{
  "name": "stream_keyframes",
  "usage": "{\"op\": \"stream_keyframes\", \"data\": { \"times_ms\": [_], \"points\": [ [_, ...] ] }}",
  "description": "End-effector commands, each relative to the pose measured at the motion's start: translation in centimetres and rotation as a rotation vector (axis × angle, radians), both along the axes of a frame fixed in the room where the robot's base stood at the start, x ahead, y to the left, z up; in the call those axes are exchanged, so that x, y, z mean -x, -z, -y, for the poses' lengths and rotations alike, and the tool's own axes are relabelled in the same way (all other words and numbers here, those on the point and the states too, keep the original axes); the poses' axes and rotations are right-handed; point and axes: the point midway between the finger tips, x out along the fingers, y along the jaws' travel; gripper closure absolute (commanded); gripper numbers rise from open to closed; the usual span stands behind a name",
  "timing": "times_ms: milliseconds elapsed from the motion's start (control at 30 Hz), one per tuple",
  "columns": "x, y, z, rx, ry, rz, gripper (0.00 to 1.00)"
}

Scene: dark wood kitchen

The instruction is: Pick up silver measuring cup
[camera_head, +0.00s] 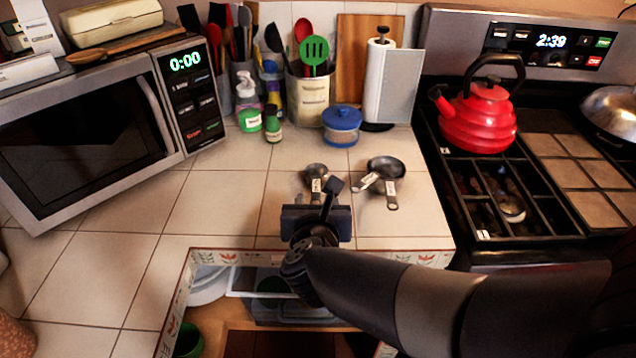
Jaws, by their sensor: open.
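A small silver measuring cup (316,171) stands on the tiled counter, its handle pointing toward the front edge. To its right is a larger silver measuring cup (386,166), with two labelled handles showing beside it, so cups may be stacked or close together there. My gripper (328,200) is over the counter's front part, just in front of the small cup. It is open, with nothing seen between its fingers. The gripper body hides part of the counter, and I cannot tell how high it is above the tiles.
A blue-lidded jar (341,127), a utensil holder (308,98) and a paper towel roll (384,85) stand behind the cups. A stove with a red kettle (478,118) is at right, a microwave (100,125) at left. An open drawer (270,285) lies below the counter edge.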

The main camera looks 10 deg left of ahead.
Motion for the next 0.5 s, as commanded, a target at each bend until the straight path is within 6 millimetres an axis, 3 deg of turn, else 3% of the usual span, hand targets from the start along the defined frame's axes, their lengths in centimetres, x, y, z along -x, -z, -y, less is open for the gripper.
{"op": "stream_keyframes", "data": {
  "times_ms": [200, 500],
  "points": [
    [-3.0, 1.4, -0.6, 0.005, 0.001, -0.001, 0.55],
    [-4.8, 2.1, -1.1, 0.005, -0.001, -0.001, 0.55]
  ]
}}
